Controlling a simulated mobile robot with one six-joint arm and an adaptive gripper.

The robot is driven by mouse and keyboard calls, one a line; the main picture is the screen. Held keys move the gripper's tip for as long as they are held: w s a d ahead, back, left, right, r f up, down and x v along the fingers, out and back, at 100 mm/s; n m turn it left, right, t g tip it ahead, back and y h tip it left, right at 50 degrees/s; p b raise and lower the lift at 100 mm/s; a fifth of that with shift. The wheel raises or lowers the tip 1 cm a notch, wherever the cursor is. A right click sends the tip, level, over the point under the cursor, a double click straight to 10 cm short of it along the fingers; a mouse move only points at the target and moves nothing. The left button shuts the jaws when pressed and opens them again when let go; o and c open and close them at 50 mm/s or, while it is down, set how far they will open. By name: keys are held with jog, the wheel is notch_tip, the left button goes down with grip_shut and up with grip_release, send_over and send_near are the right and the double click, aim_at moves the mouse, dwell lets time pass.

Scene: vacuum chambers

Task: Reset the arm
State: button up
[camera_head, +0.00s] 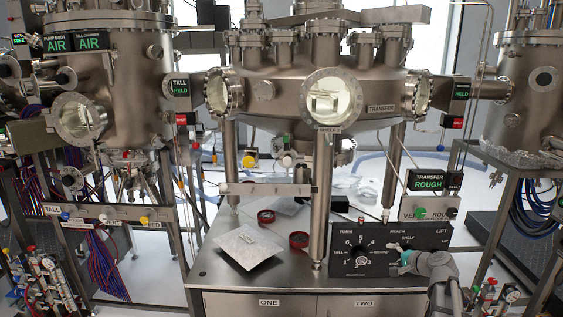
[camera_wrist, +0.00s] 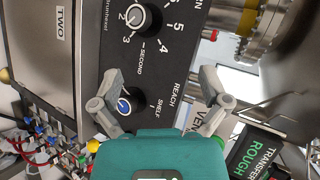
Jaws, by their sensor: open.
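My gripper (camera_head: 402,252) is in front of the black control panel (camera_head: 345,268), in the head view's lower right. My gripper also shows in the wrist view (camera_wrist: 160,82), with its two grey fingers spread apart and nothing between the tips. A blue-capped knob (camera_wrist: 125,106) under the REACH label sits close beside the left finger. I cannot tell whether they touch. The TURN knob (camera_wrist: 140,19) has a white pointer and lies beyond the fingertips in the wrist view; it also shows in the head view (camera_head: 358,256). The LIFT part of the panel is partly hidden.
The panel stands on the steel cabinet (camera_head: 225,285) marked ONE and TWO. The transfer chamber (camera_head: 270,85) hangs above. A TRANSFER ROUGH sign (camera_head: 428,183) stands behind my gripper.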

jog(key=s+a+f+n+g, duration=0.3)
jog(key=s+a, duration=0.2)
jog(key=a, duration=0.2)
jog(key=s+a+f+n+g, duration=0.3)
jog(key=s+a+f+n, duration=0.1)
jog(key=a, duration=0.3)
jog(key=s+a+f+n+g+h, duration=0.2)
jog(key=s+a+n+g+h, duration=0.1)
jog(key=s, duration=0.3)
jog(key=s+a+f+n+g+h, duration=0.1)
jog(key=s+a+n+g+h, duration=0.15)
jog(key=s, duration=0.45)
notch_tip(320, 180, up, 14)
jog(key=p, duration=1.3)
jog(key=shift+f+p, duration=0.25)
jog(key=shift+p, duration=0.1)
